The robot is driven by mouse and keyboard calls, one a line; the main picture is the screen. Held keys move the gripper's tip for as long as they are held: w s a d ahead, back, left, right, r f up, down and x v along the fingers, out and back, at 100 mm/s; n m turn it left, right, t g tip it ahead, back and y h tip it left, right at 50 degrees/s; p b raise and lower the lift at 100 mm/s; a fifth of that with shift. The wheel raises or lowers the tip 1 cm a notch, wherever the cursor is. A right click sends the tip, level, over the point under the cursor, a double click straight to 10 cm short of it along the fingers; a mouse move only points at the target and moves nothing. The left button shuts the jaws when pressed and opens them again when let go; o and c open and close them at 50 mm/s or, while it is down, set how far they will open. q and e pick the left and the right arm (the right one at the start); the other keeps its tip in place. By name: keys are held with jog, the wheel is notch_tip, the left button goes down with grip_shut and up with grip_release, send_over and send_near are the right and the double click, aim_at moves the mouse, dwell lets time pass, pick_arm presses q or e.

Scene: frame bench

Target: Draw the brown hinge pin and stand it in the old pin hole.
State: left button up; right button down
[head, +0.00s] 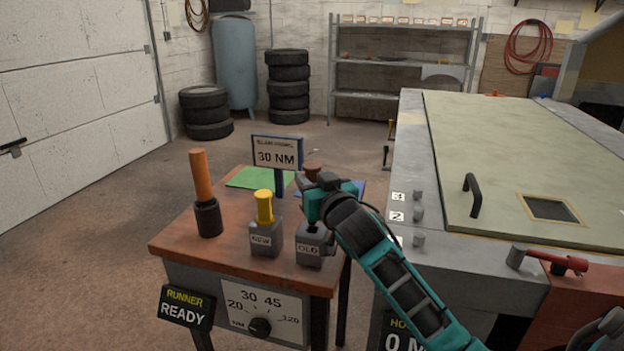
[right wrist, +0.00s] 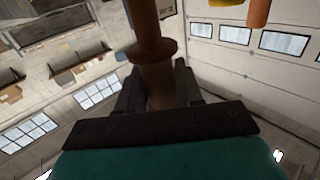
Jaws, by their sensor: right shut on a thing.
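My right gripper (head: 322,190) is shut on the brown hinge pin (head: 313,170), whose top shows just beyond the fingers. In the right wrist view the pin (right wrist: 154,48) with its wide collar stands between the fingers (right wrist: 158,88). The gripper is at the grey block labelled OLD (head: 309,257), over its top. The fingers hide the pin's lower end and the old pin hole, so I cannot tell whether the pin is in it. My left gripper is not in view.
A yellow pin (head: 264,206) stands in the block labelled NEW (head: 265,241), left of OLD. An orange-handled tool (head: 204,190) stands further left. A 30 NM sign (head: 277,154) and green mat (head: 252,178) are behind. A bench with a pale green panel (head: 530,150) is at right.

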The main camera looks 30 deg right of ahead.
aim_at(312, 225)
jog(key=shift+r+p, duration=0.15)
jog(key=shift+p, duration=0.15)
jog(key=shift+p, duration=0.5)
dwell(1.2)
jog(key=shift+f+b, duration=0.7)
jog(key=shift+f, duration=0.4)
jog(key=shift+f+b, duration=1)
jog(key=shift+f, duration=0.55)
jog(key=shift+f+b, duration=0.95)
jog(key=shift+f, duration=0.5)
jog(key=c, duration=0.7)
grip_release()
jog(key=shift+c, duration=0.2)
jog(key=shift+o, duration=0.4)
jog(key=shift+f, duration=0.1)
